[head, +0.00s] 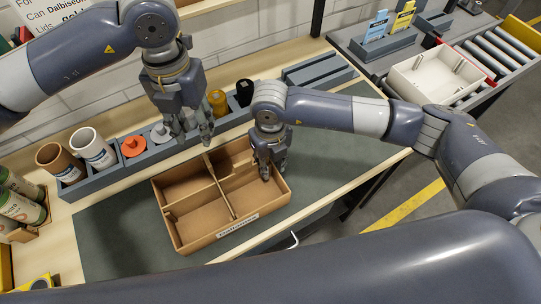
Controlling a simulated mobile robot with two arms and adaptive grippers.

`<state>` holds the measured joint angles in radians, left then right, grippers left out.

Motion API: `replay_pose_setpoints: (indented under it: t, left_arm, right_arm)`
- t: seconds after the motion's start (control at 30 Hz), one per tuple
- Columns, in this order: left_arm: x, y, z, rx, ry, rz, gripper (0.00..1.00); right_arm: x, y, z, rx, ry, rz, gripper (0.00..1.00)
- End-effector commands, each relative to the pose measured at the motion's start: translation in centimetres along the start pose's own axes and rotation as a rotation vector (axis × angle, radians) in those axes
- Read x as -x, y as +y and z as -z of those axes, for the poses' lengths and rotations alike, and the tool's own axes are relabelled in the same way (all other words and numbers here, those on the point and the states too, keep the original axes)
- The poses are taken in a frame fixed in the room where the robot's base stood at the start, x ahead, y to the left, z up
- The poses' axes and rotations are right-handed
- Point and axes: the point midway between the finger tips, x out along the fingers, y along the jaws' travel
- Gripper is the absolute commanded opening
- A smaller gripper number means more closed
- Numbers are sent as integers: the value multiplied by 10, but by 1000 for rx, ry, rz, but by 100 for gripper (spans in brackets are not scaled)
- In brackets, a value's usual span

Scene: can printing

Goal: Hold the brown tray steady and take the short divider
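The brown tray (195,245) lies on the green mat, its inside split by crossing dividers. One divider (223,192) runs from the back wall towards the front. A cross divider (190,203) shows on the left; I cannot tell which piece is the short divider. My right gripper (272,176) is low at the tray's right side, fingers pointing down with a small gap between them. I cannot tell whether they grip the right wall. My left gripper (194,140) is above and behind the tray's back edge, fingers pointing down and apart, with nothing seen between them.
A grey rack (110,172) behind the tray holds white and brown cylinders (92,148), an orange part (133,146) and a yellow one (217,100). Cans (22,205) stand at left. A white bin (435,78) is at far right. The green mat (345,140) is clear on the right.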

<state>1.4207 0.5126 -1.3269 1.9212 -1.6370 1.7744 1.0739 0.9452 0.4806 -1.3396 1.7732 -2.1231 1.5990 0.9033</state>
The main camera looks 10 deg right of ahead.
Motion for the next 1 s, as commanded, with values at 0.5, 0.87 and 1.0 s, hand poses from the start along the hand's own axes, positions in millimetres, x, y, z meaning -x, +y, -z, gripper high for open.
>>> replay_pose_setpoints:
  t: [0.5,0.87,1.0]
  left_arm:
    - [0,0,0,0,0,0,33]
    - [-4,-1,1,24,2,2,27]
    - [-19,-3,2,152,2,6,27]
  right_arm:
    - [-1,0,0,-1,0,0,0]
    - [-1,0,0,-1,0,0,0]
    - [-1,0,0,-1,0,0,0]
